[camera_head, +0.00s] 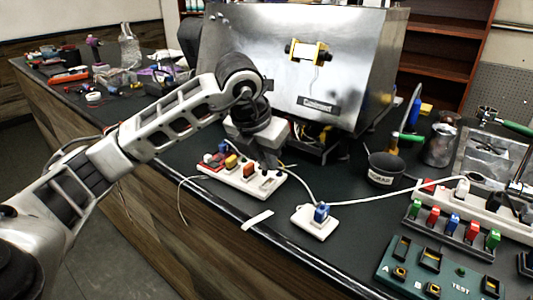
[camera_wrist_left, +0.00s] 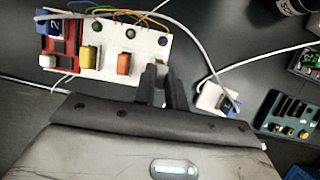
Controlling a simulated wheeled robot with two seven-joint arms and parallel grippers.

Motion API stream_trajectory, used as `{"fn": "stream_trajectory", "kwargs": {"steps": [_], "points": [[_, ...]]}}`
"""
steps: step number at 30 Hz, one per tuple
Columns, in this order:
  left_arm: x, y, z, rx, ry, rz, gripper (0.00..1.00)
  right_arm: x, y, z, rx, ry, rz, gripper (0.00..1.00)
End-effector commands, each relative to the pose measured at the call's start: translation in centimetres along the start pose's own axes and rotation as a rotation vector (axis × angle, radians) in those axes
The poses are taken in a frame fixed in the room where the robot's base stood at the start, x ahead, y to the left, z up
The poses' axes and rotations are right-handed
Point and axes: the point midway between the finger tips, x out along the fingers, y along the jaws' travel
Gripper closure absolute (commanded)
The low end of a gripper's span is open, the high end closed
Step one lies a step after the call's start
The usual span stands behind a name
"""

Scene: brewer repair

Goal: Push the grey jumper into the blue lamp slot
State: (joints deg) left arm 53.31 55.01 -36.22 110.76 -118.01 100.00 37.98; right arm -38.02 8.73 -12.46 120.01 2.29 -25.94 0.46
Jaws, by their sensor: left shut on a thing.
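The white lamp board (camera_head: 238,178) lies near the table's front edge in the head view; it also shows in the wrist view (camera_wrist_left: 107,62). A blue lamp (camera_wrist_left: 163,41) sits at the board's right end, beyond the fingers. My left gripper (camera_head: 268,160) points down over the board's right part. In the wrist view its fingers (camera_wrist_left: 164,85) are close together at the board's near right edge. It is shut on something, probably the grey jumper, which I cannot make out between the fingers. The blue lamp slot is hidden. My right gripper is out of view.
A yellow jumper (camera_wrist_left: 91,58) and an orange jumper (camera_wrist_left: 124,64) stand on the board, beside a red piece (camera_wrist_left: 72,42). A small white block with a blue part (camera_head: 314,222) is to the right. The metal brewer (camera_head: 300,75) rises behind. A cable crosses the board.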

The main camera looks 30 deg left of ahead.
Motion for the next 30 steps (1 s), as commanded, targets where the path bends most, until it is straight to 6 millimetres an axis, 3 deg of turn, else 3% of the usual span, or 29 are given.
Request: {"fn": "stream_trajectory", "kwargs": {"steps": [5,11,30], "points": [[2.0,0.0,-0.8,0.001,-0.001,0.0,1.0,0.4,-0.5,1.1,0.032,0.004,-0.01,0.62],[1.7,0.0,-0.7,0.001,-0.002,0.0,1.0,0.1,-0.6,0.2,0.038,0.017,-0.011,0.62],[1.9,0.0,-0.7,0.001,-0.001,-0.001,1.0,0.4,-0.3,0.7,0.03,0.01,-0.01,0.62]]}}
